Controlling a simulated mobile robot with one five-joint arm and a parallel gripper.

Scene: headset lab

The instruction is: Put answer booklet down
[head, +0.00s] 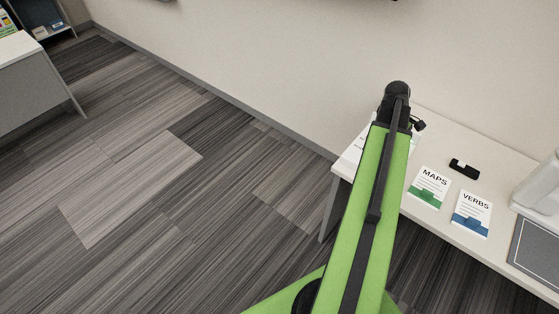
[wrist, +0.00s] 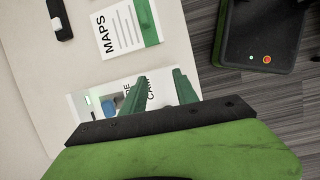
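My gripper shows in the wrist view, with its two green fingers (wrist: 160,86) apart and nothing visible clamped between them. Below and around the fingers, a white printed card (wrist: 104,85) with a small picture and partly hidden black text lies on the white table. The fingers and gripper body cover part of it. I cannot tell whether it touches the fingers. No item in view can be read as an answer booklet. In the head view the arm hides the gripper, and white paper (head: 353,152) shows at the table's left end.
The white table (head: 458,141) stands against the wall. On it lie a MAPS booklet (head: 428,187), also in the wrist view (wrist: 119,30), a VERBS booklet (head: 471,213) and a small black object (head: 464,168). A grey-white device (head: 540,187) and dark panel (head: 537,250) are at right. Floor left is clear.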

